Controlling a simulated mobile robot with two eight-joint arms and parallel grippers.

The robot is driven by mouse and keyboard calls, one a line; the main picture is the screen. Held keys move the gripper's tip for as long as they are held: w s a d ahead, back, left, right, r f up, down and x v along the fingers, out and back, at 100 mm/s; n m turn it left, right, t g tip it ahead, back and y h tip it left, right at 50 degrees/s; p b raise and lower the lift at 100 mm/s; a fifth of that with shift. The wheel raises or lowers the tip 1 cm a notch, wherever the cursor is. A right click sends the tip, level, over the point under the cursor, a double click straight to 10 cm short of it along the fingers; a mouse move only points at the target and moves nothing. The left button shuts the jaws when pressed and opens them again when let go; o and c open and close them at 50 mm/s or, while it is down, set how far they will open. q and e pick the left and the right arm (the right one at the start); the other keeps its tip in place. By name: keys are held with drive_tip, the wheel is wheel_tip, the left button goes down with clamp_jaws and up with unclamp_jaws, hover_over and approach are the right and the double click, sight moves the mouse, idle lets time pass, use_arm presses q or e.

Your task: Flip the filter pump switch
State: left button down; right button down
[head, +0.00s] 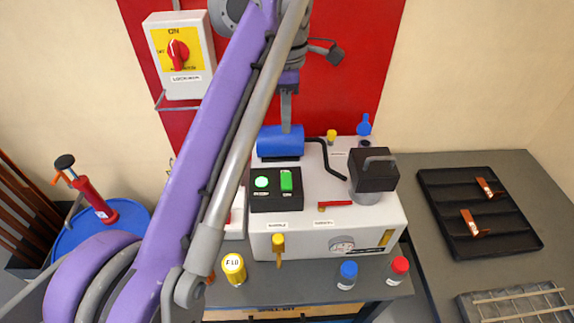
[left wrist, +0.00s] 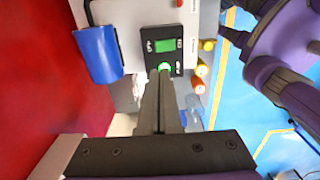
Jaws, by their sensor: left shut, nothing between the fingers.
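A black switch box (head: 276,196) sits on the top left of the white machine (head: 315,215). It carries a green rocker switch (head: 286,180) and a round green light (head: 262,182); its labels are too small to read. In the left wrist view the rocker (left wrist: 165,46) lies just beyond the light (left wrist: 164,67). My left gripper (head: 286,128) points down and is shut and empty. In the head view its tips overlap the blue cylinder behind the box. In the left wrist view the fingers (left wrist: 164,78) line up with the light; contact cannot be told. My right gripper is not seen.
The blue cylinder (head: 281,141) and a bent black pipe (head: 328,160) stand behind the box. A black block (head: 373,170) is at right and a red lever (head: 335,203) at front. Bottles stand before the machine. A red-knobbed lockout box (head: 181,53) hangs on the wall.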

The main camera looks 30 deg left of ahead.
use_arm(q)
drive_tip(key=shift+s+d+r, duration=0.25)
drive_tip(key=shift+s+d, duration=0.15)
drive_tip(key=shift+s, duration=0.2)
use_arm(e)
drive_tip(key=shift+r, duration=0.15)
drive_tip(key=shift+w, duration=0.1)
